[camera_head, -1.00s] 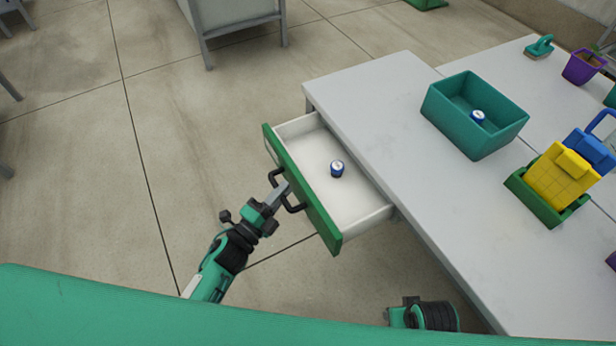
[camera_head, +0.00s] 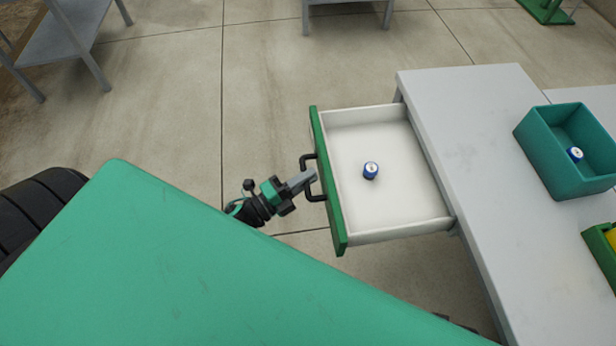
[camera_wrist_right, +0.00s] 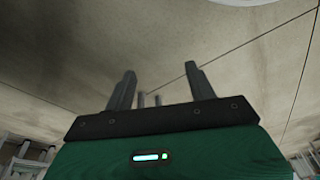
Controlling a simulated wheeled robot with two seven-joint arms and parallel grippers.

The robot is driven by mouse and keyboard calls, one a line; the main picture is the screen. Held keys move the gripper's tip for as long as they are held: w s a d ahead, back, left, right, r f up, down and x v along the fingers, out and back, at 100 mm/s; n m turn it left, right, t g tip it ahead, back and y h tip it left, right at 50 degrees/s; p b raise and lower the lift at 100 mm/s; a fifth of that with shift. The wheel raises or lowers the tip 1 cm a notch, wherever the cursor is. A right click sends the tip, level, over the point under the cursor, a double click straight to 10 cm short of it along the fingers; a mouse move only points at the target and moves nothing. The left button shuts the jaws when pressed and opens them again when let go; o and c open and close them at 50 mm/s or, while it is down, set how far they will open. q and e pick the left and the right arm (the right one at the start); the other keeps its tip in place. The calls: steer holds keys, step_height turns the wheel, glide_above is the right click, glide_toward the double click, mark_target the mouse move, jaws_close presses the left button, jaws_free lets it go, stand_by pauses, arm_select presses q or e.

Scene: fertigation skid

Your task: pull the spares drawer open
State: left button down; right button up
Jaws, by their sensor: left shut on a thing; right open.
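The spares drawer (camera_head: 345,135) has a green front and a white inside, and stands well out from the grey table. A small blue and white can-like item (camera_head: 370,171) stands inside it. The black bow handle (camera_head: 309,177) is on the green front. My left gripper (camera_head: 308,179) is shut on the handle from the left. My right gripper (camera_wrist_right: 152,90) shows in the right wrist view, its fingers apart with nothing between them, above bare floor.
The grey table (camera_head: 470,150) stands to the right of the drawer. A teal bin (camera_head: 555,165) on it holds another blue and white item (camera_head: 575,154). A green tray (camera_head: 603,252) is at the right edge. Grey stands (camera_head: 65,45) are farther back.

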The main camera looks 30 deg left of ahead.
arm_select(q)
steer(key=c, duration=1.4)
jaws_free()
steer(key=shift+s+a+f, duration=0.15)
steer(key=shift+s, duration=0.15)
steer(key=b+v, duration=0.1)
steer(key=v, duration=1.2)
arm_select(e)
steer(key=shift+v, duration=1.2)
steer(key=shift+w+r, duration=0.15)
steer(key=shift+w, duration=0.4)
